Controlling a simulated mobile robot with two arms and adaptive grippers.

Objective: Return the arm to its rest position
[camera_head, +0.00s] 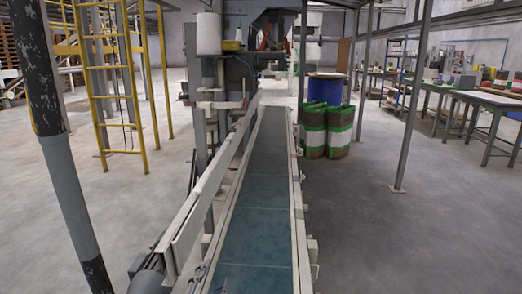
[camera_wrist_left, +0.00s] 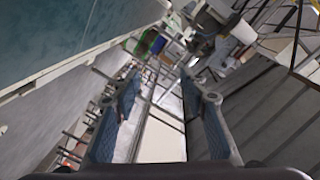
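My left gripper (camera_wrist_left: 160,92) shows clearly in the left wrist view. Its two fingers with bluish pads stand apart with nothing between them, so it is open and empty. In the head view, I cannot make out the left gripper's fingers for certain; only small grey parts show low at the bottom edge, beside the conveyor. The conveyor belt (camera_head: 256,205) is teal and runs away from me between pale side rails. My right gripper shows in neither view.
A pale guard rail (camera_head: 208,195) runs along the belt's left side. A grey post (camera_head: 70,185) stands close on the left, with a yellow ladder (camera_head: 108,85) beyond. Green-white-brown sacks (camera_head: 326,130) and a blue drum (camera_head: 327,88) stand right of the belt.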

